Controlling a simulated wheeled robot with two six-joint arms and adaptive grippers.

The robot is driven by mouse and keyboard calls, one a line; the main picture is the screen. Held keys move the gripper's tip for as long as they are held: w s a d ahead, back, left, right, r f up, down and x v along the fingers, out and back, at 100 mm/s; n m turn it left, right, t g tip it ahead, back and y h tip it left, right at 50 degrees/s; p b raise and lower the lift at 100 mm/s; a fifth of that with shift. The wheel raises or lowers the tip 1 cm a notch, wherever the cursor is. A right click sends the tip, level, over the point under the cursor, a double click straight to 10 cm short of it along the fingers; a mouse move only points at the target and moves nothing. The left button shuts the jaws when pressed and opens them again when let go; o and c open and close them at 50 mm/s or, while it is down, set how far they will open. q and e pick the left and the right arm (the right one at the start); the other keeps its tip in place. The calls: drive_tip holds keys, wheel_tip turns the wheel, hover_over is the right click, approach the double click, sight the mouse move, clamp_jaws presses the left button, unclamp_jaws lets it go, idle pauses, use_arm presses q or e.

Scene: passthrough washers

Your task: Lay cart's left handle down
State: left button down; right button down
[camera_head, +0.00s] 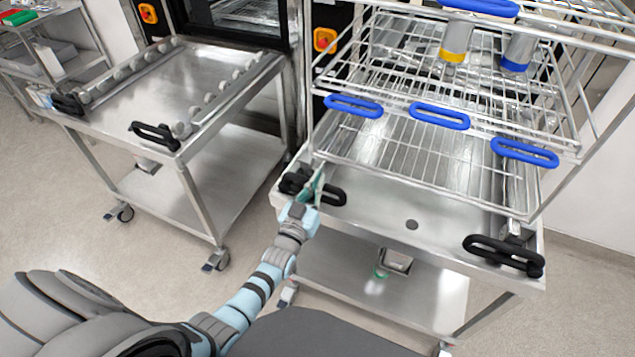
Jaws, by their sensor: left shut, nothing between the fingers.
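The cart (350,213) stands in front of me on the right, with a wire rack loaded over its steel top. Its left handle (330,194) is a black loop at the near left corner, partly hidden behind my gripper. My left gripper (317,180) is shut and empty, its fingers upright at that handle; I cannot tell if they touch it. The cart's right handle (503,253) is a black loop at the near right corner, sticking out over the front edge. My right gripper is not in view.
The wire rack (430,150) has blue handles (440,115) on its near side and bottles with yellow (453,54) and blue bands above. A second cart (130,95) with black handles stands on the left. Open floor (60,200) lies at the left.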

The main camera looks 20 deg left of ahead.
use_arm(q)
wheel_tip(320, 180, up, 5)
drive_tip(key=p, duration=0.4)
drive_tip(key=s+f, duration=0.2)
drive_tip(key=s, duration=0.7)
drive_tip(key=s+f+m+g, duration=0.1)
drive_tip(key=s+f+g, duration=0.6)
drive_tip(key=f, duration=0.7)
drive_tip(key=s+f+g, duration=0.5)
drive_tip(key=s+f, duration=0.5)
drive_tip(key=f, duration=0.4)
drive_tip(key=s+a+f+g, duration=0.1)
drive_tip(key=s+f+g, duration=0.2)
drive_tip(key=s, duration=0.8)
drive_tip(key=s+a+f+m+g, duration=0.1)
drive_tip(key=s+f+g, duration=0.2)
drive_tip(key=s, duration=0.9)
wheel_tip(320, 180, down, 2)
drive_tip(key=shift+a+f, duration=0.2)
drive_tip(key=shift+a, duration=0.15)
drive_tip(key=shift+w, duration=0.15)
